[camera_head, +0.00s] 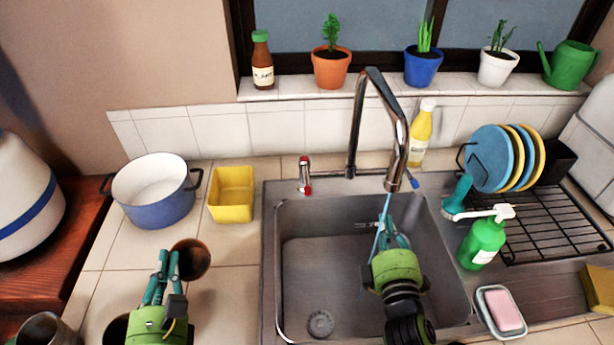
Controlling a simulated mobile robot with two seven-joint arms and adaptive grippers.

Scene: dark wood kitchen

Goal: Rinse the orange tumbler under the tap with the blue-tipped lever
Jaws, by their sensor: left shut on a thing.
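The orange tumbler (191,259) looks brownish orange and its mouth faces up towards me. It is at the counter left of the sink. My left gripper (168,257) is at its left side, shut on its wall. My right gripper (388,226) is over the sink below the spout; its fingers are partly hidden and their gap is unclear. The chrome tap (357,125) arches over the sink, with a blue-tipped lever (413,182) at the right of the spout's end. A thin blue water stream (384,215) falls from the spout beside my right gripper.
A yellow container (232,194) and blue pot (154,200) stand behind the tumbler. A green soap bottle (483,243) and a soap dish (484,304) stand right of the sink (310,265). The sink's left half is clear.

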